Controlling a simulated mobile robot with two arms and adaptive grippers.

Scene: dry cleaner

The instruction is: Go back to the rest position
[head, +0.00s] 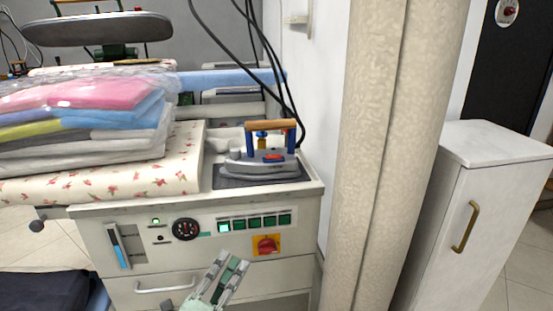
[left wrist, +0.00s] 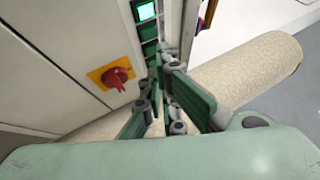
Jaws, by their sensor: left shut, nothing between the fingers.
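My left gripper (head: 229,266) is at the lower middle of the head view, in front of the ironing station's front panel (head: 95,240). Its green fingers are together and hold nothing. In the left wrist view the gripper (left wrist: 165,65) points along the panel, close to a red rotary switch (left wrist: 117,77) on a yellow plate. The switch also shows in the head view (head: 267,244), right of the gripper. Whether the fingers touch the panel cannot be told. My right gripper is not in view.
A steam iron (head: 262,160) rests on a dark pad (head: 262,180) on the station. Plastic-wrapped folded clothes (head: 85,110) lie on the flowered board (head: 140,180). A beige column (head: 395,150) stands right of the station, then a white cabinet (head: 490,215). Black cables hang behind the iron.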

